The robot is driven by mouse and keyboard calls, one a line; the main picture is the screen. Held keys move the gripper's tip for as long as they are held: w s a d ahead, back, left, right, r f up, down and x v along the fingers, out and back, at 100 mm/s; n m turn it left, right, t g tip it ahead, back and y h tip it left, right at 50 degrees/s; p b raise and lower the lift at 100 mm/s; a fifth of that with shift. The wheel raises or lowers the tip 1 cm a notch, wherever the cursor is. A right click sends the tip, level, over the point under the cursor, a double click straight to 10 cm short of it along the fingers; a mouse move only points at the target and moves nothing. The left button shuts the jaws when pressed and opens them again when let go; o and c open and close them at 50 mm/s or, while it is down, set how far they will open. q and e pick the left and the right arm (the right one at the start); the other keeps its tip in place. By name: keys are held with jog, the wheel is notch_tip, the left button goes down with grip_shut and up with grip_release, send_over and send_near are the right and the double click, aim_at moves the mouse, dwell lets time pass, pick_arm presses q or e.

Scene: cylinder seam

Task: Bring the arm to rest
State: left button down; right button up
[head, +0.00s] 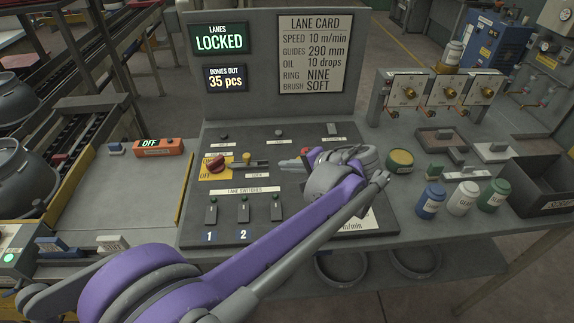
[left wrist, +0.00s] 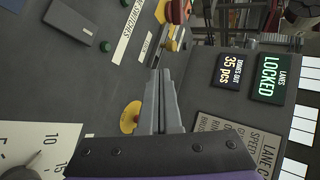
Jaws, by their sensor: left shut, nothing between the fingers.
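My left arm comes in from the lower left in the head view and reaches over the dark control panel (head: 250,140). Its wrist is above the right part of the panel and hides what lies beneath. In the left wrist view my left gripper (left wrist: 160,74) has its grey fingers together with nothing between them. A yellow oval part (left wrist: 131,117) shows beside the fingers; I cannot tell whether they touch it. My right gripper is in neither view.
A red rotary knob (head: 217,165) and several lane switches (head: 243,208) are on the panel. Signs read "LOCKED" (head: 219,39) and "35 pcs" (head: 225,78). Blue (head: 431,201), white (head: 463,198) and green (head: 494,195) jars and a dark bin (head: 540,185) stand at right.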

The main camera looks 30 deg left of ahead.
pick_arm(q)
jog(key=s+f+h, duration=0.1)
jog(key=s+h, duration=0.1)
jog(key=s, duration=0.2)
jog(key=s+d+f+h+p, duration=0.1)
jog(key=s+f+h, duration=0.1)
jog(key=s, duration=0.2)
jog(key=s+f+h, duration=0.1)
jog(key=s, duration=0.3)
jog(key=shift+s+d+f+n+t+h+p, duration=0.15)
jog(key=shift+f+n+t+h+p, duration=0.15)
jog(key=shift+f+h+p, duration=0.1)
jog(key=s+d+f+n+t+h, duration=0.1)
jog(key=s+d+f+h, duration=0.1)
jog(key=s, duration=0.3)
jog(key=s+d+f+n+t+h+p, duration=0.1)
jog(key=s+d+f+h, duration=0.2)
jog(key=s+d, duration=0.1)
jog(key=shift+s+d+f+h, duration=0.3)
jog(key=shift+s+d+f, duration=0.1)
jog(key=shift+s, duration=0.3)
